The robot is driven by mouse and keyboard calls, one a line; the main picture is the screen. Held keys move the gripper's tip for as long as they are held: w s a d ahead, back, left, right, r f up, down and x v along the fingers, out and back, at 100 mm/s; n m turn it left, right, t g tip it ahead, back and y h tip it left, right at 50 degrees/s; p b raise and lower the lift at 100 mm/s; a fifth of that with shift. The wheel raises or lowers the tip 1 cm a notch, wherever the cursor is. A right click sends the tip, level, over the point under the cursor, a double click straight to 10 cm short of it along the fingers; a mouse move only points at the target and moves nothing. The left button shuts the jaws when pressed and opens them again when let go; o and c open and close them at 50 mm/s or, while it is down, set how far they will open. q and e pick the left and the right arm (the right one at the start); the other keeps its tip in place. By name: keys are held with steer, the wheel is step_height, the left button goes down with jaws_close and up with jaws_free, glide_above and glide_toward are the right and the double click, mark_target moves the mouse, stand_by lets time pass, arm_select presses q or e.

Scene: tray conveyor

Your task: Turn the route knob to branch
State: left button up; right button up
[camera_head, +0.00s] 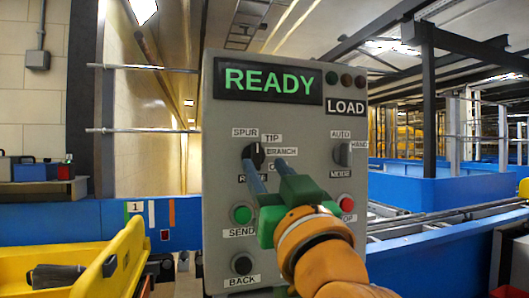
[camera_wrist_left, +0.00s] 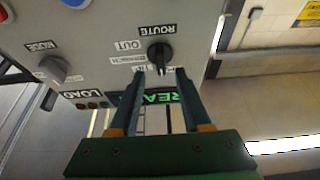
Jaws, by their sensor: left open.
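The black route knob (camera_head: 254,156) sits on the upright grey control panel (camera_head: 290,118), with SPUR, TIP and BRANCH labels around it. Its lower right side and part of the labels are hidden by my gripper. Exactly which label it points at is hard to tell. My left gripper (camera_head: 266,165), green with blue fingers, is in front of the panel by the knob. In the left wrist view the knob (camera_wrist_left: 160,53) shows upside down between and just beyond the two open fingertips (camera_wrist_left: 160,73). Nothing is held. My right gripper is not seen.
The panel also has a mode knob (camera_head: 342,154), a green SEND button (camera_head: 241,215), a black BACK button (camera_head: 242,264) and a red button (camera_head: 346,204). Its display (camera_head: 268,81) reads READY. A yellow tray (camera_head: 112,262) stands at the left.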

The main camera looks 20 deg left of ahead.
mark_target(257, 155)
arm_select(q)
steer(key=shift+w+a+r+p, duration=0.65)
steer(key=shift+w+r, duration=0.1)
steer(key=shift+r, duration=0.2)
steer(key=shift+w+a+f, duration=0.25)
steer(key=shift+w+a, duration=0.35)
steer(key=shift+w, duration=0.2)
steer(key=shift+s+d, duration=0.1)
steer(key=shift+d, duration=0.05)
steer(key=shift+c, duration=0.4)
steer(key=shift+s, duration=0.1)
jaws_close()
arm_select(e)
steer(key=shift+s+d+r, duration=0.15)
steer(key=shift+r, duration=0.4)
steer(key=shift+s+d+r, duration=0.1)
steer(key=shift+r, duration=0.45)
